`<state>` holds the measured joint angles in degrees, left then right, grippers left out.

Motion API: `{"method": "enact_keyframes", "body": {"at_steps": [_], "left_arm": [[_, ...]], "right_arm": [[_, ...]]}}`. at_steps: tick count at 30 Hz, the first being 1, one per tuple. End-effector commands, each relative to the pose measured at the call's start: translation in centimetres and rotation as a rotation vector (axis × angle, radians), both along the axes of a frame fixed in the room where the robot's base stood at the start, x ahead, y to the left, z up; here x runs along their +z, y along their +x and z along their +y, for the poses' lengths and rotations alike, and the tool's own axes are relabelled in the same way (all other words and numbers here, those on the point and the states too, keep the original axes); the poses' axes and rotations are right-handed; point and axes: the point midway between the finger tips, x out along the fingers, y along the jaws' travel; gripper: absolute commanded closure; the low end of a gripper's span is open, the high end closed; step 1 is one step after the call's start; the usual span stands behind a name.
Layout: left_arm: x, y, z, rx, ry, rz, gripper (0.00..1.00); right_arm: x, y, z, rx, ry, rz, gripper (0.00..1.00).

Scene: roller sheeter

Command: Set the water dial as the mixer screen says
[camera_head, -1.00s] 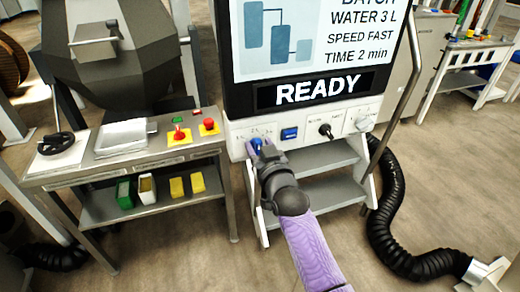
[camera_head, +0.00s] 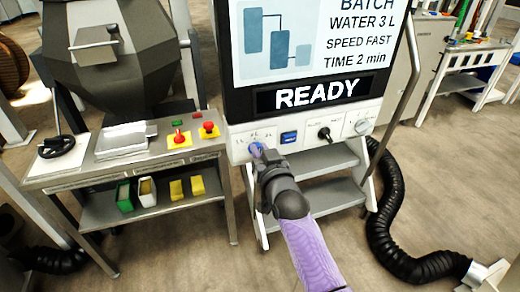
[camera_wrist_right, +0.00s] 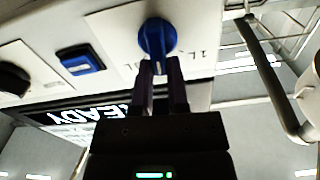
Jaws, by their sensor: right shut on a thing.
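The mixer screen (camera_head: 308,45) reads BATCH, WATER 3 L, SPEED FAST, TIME 2 min, with READY below. The blue water dial (camera_head: 256,149) is at the left end of the white panel under the screen. Litre marks stand around it, partly hidden and too small to read surely. My right gripper (camera_head: 260,156) is at the dial. In the right wrist view the fingers (camera_wrist_right: 163,80) are shut on the handle of the blue dial (camera_wrist_right: 156,40). My left gripper is not in view.
A blue switch (camera_head: 289,136), a black knob (camera_head: 325,132) and a pale knob (camera_head: 362,125) sit along the same panel. A side table (camera_head: 128,166) with red controls is at left. Steps (camera_head: 322,193) stand below the panel, and a black hose (camera_head: 385,230) lies at right.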

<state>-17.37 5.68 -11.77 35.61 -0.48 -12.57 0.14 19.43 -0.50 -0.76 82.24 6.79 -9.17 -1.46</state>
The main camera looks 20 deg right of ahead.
Motion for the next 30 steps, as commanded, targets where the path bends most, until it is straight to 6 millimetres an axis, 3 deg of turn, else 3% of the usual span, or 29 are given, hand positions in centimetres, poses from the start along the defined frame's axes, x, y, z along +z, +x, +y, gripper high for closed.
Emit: {"method": "enact_keyframes", "body": {"at_steps": [18, 30], "left_arm": [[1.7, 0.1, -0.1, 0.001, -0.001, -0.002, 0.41], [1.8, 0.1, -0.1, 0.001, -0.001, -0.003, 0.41]], "right_arm": [[-0.3, 0.0, -0.8, 0.0, 0.49, 0.018, 1.0], [-0.5, 0.0, -1.1, -0.001, 0.673, 0.024, 1.0]]}}
